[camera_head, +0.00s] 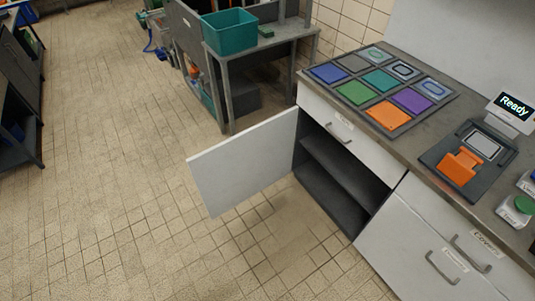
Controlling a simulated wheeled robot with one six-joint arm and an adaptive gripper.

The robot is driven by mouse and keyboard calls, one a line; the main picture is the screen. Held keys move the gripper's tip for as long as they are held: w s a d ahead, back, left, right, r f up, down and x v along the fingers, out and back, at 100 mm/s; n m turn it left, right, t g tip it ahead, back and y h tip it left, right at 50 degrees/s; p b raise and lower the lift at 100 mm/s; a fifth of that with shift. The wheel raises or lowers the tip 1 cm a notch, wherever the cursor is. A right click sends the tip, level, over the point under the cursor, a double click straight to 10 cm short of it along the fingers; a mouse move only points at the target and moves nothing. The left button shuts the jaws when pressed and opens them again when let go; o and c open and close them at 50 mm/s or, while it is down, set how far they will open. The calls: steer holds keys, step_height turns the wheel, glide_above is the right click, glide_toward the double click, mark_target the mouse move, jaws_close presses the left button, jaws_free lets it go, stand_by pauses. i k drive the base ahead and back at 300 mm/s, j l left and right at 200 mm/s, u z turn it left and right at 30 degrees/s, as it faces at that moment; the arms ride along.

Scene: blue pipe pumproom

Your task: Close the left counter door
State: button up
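The left counter door (243,163) is a flat white panel that stands wide open. It is hinged at the left side of the cabinet and sticks out over the tiled floor. The cabinet opening (335,180) behind it is dark, with one shelf inside that looks empty. A white drawer (352,137) with a grey handle sits above the opening and is shut. My gripper is not in view.
The grey counter (400,135) holds a tray of coloured tiles (381,87), an orange device (461,166) and a "Ready" display (513,106). A grey table with a teal bin (229,31) stands behind the door. The tiled floor (110,170) to the left is clear.

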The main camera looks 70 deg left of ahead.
mark_target(225, 175)
steer(key=k+j+u, duration=0.1)
steer(key=j, duration=0.45)
steer(key=k+j, duration=0.25)
steer(key=j, duration=0.3)
steer(key=k+j+u, duration=0.15)
steer(key=j, duration=0.4)
steer(key=k+j+u, duration=0.1)
steer(key=j, duration=0.45)
steer(key=k+j, duration=0.15)
steer(key=j, duration=0.4)
steer(key=k+j+u, duration=0.15)
steer(key=j, duration=0.45)
steer(key=j+u, duration=0.1)
steer(key=j, duration=0.45)
steer(key=k+j, duration=0.1)
steer(key=k, duration=0.1)
